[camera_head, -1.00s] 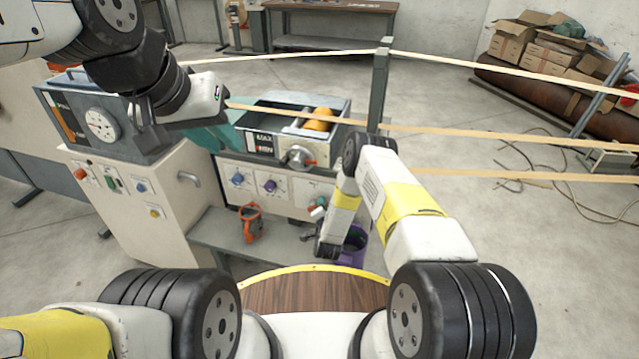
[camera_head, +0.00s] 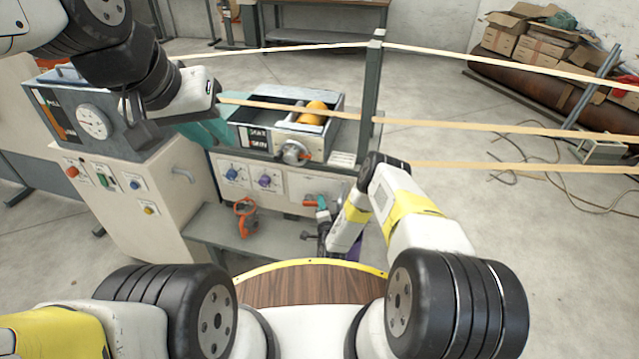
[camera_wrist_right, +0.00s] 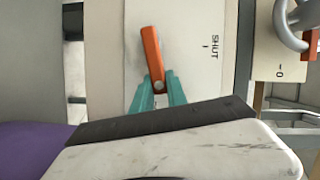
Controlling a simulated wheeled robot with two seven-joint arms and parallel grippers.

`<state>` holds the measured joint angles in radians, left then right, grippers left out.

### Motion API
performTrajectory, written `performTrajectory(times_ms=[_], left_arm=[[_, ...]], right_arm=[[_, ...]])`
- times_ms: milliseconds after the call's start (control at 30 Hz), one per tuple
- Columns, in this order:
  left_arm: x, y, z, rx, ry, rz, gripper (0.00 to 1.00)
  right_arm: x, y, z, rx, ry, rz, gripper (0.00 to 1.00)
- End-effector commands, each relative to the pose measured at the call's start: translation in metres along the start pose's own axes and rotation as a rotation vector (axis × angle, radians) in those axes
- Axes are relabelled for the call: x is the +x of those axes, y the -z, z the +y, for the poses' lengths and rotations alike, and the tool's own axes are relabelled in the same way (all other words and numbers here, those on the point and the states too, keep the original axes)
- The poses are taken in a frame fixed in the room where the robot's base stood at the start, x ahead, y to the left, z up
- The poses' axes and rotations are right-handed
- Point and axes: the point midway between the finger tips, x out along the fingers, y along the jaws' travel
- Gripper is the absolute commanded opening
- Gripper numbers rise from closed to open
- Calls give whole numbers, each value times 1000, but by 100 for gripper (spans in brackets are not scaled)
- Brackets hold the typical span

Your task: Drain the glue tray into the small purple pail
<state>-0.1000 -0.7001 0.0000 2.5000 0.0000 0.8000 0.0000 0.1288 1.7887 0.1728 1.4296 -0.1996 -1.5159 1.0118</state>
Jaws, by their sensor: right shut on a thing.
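The grey glue tray (camera_head: 333,108) sits on the machine with a yellow-orange roller in it. An orange valve lever (camera_head: 311,201) shows on the machine's front. My right gripper (camera_head: 322,206) has its teal fingers shut on this lever. The purple pail (camera_head: 355,244) is mostly hidden behind my right forearm; a purple surface also shows at the wrist view's lower left (camera_wrist_right: 30,150).
A crank (camera_head: 293,152) with an orange grip is on the tray's front. An orange tool (camera_head: 246,217) stands on the lower grey shelf (camera_head: 215,225). Pale strips run right from a grey post (camera_head: 371,95). A control cabinet with a gauge (camera_head: 93,122) stands left.

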Motion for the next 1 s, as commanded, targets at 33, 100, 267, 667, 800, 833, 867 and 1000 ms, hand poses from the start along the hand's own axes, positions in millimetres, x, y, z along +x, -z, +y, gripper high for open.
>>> performTrajectory(times_ms=[33, 100, 267, 667, 800, 833, 867, 1000], left_arm=[[0, 0, 0, 0, 0, 0, 24], [0, 0, 0, 0, 0, 0, 24], [0, 0, 0, 0, 0, 0, 24], [0, 0, 0, 0, 0, 0, 24], [0, 0, 0, 0, 0, 0, 24], [0, 0, 0, 0, 0, 0, 24], [0, 0, 0, 0, 0, 0, 24], [0, 0, 0, 0, 0, 0, 24]], right_arm=[[-1, -1, 2, 1, -4, -2, 0], [-1, -1, 2, 0, -4, -2, 0], [-1, -1, 2, -1, -4, -2, 28], [-2, 0, 1, -2, -3, -1, 40], [-17, 0, 2, -2, -5, -2, 40], [-22, 0, 1, -2, -5, -2, 40], [-27, -1, 1, -1, -5, -2, 40], [-52, 0, 1, 0, -5, -2, 40]])
